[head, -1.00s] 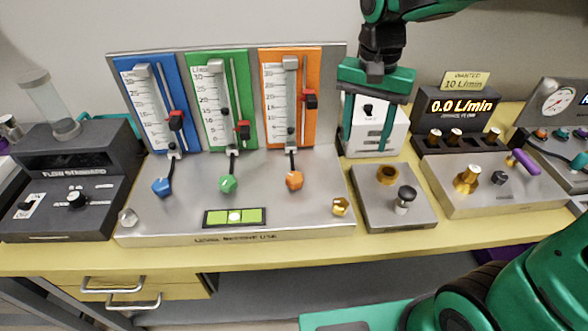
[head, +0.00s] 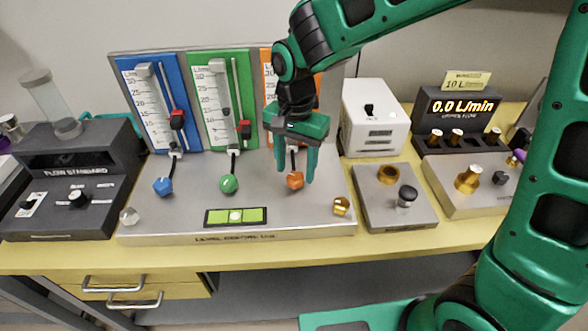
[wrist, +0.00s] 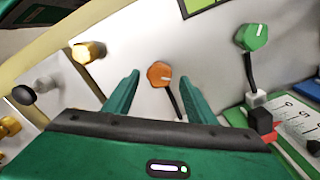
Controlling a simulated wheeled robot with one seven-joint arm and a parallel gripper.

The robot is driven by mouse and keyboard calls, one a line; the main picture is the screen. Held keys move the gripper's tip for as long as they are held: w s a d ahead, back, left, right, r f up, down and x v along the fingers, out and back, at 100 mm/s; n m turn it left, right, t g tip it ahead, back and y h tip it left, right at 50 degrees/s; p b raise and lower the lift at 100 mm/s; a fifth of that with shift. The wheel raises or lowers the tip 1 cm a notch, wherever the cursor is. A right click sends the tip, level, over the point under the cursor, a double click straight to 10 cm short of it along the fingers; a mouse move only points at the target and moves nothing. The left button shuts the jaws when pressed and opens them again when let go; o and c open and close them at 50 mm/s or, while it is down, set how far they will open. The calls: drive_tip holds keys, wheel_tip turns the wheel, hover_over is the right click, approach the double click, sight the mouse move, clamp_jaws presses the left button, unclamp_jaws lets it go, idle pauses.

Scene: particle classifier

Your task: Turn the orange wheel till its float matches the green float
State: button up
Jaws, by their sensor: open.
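The orange wheel (head: 295,180) sits on the grey metal base below the orange panel (head: 266,62). In the wrist view the orange wheel (wrist: 159,74) lies between and beyond my open fingers, apart from them. My gripper (head: 296,172) points down over the wheel, open and empty; it also shows in the wrist view (wrist: 155,85). My arm hides most of the orange panel and its float. The green panel (head: 222,100) shows its scale and a small dark float (head: 226,112). The green wheel (head: 228,184) is left of the orange one.
The blue wheel (head: 163,186) is further left. A brass knob (head: 341,206) stands right of the orange wheel, and a level vial (head: 236,216) lies in front. A white box (head: 373,117) and a small grey plate (head: 392,212) stand to the right.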

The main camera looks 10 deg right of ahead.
drive_tip(key=shift+f, duration=0.85)
drive_tip(key=shift+c, duration=0.2)
drive_tip(key=c, duration=1)
